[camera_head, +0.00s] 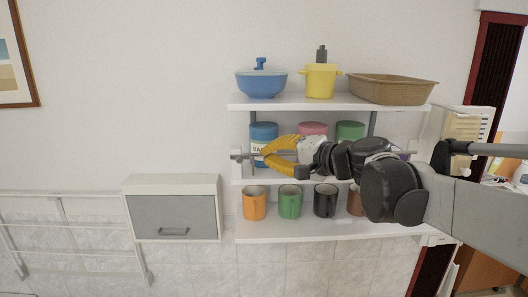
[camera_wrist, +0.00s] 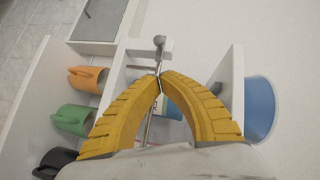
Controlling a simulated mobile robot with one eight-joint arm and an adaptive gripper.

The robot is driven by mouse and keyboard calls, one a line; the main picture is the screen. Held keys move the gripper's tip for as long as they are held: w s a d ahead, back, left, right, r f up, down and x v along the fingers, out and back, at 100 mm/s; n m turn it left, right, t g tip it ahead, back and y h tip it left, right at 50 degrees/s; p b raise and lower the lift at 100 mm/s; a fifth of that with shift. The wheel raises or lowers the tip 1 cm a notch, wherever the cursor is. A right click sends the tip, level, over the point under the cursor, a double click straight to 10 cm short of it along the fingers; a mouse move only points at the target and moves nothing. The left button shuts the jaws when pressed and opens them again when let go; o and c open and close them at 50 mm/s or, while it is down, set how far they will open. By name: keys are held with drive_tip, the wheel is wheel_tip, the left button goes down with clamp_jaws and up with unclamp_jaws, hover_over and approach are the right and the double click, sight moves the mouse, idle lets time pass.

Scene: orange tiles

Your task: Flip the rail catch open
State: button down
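A thin metal rail (camera_head: 330,155) runs along the front of the middle shelf. Its left end, with a small upright fitting (camera_head: 252,157) that looks like the catch, sits by the shelf's left edge. In the wrist view a round metal knob on a short stem (camera_wrist: 159,42) stands just beyond my fingertips, beside a pale block. My gripper (camera_head: 264,153) has yellow curved fingers, and their tips come together at the rail's left end. In the wrist view the tips (camera_wrist: 160,76) meet over the metal stem or rail; whether they pinch it, I cannot tell.
Blue (camera_head: 263,133), pink and green canisters stand behind the rail. Mugs, including an orange one (camera_head: 254,203), stand on the shelf below. The top shelf holds a blue bowl (camera_head: 262,84), yellow pot and brown basket. A grey-door cabinet (camera_head: 173,217) hangs at the left; bare wall lies above it.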

sight(242, 159)
drive_tip(key=a, duration=0.2)
drive_tip(key=a+f+p, duration=0.1)
drive_tip(key=a, duration=0.1)
drive_tip(key=shift+w+f, duration=0.15)
drive_tip(key=shift+a, duration=0.1)
drive_tip(key=shift+a+b, duration=0.35)
drive_tip(key=shift+a, duration=1.15)
drive_tip(key=shift+d, duration=0.15)
